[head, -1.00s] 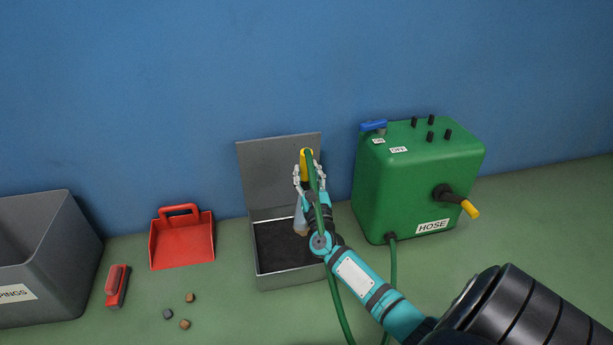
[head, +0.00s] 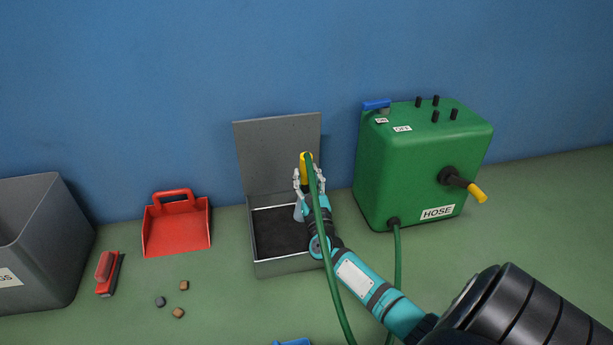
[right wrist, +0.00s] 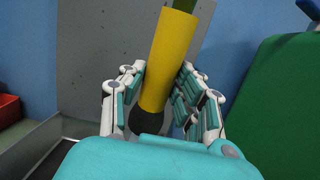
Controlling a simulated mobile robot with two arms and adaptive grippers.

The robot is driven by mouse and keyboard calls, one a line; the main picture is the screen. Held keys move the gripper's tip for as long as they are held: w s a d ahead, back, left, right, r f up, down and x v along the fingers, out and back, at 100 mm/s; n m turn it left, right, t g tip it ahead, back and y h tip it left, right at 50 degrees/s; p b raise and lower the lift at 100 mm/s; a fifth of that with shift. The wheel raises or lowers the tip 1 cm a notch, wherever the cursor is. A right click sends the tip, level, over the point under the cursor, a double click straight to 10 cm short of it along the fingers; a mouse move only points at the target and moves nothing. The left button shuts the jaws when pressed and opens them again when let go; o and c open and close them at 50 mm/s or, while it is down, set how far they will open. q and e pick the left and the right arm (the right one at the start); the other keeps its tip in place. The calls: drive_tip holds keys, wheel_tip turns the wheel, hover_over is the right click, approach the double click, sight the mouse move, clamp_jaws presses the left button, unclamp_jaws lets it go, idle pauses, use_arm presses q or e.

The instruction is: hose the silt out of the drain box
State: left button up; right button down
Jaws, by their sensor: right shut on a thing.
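The drain box (head: 262,268) is an open grey box on the floor against the wall, with its grey lid (head: 265,150) raised behind it. Dark silt (head: 278,235) covers its bottom. My right gripper (head: 309,181) is above the box's right side, shut around the yellow hose nozzle (head: 306,160). In the right wrist view the nozzle (right wrist: 168,62) sits between the fingers (right wrist: 163,95), its black end pointing down. A pale bluish streak (head: 299,211) below the gripper looks like water running into the box. My left gripper is not in view.
A green hose box (head: 415,170) with a blue lever (head: 376,104) and a yellow-ended crank (head: 477,193) stands right. The green hose (head: 335,280) runs along my arm. Left are a red dustpan (head: 178,230), a brush (head: 107,273), several pebbles (head: 178,312) and a grey bin (head: 40,245).

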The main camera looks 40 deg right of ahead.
sight(308, 162)
drive_tip(key=shift+r, duration=0.1)
wheel_tip(308, 162, up, 6)
drive_tip(key=p, duration=0.5)
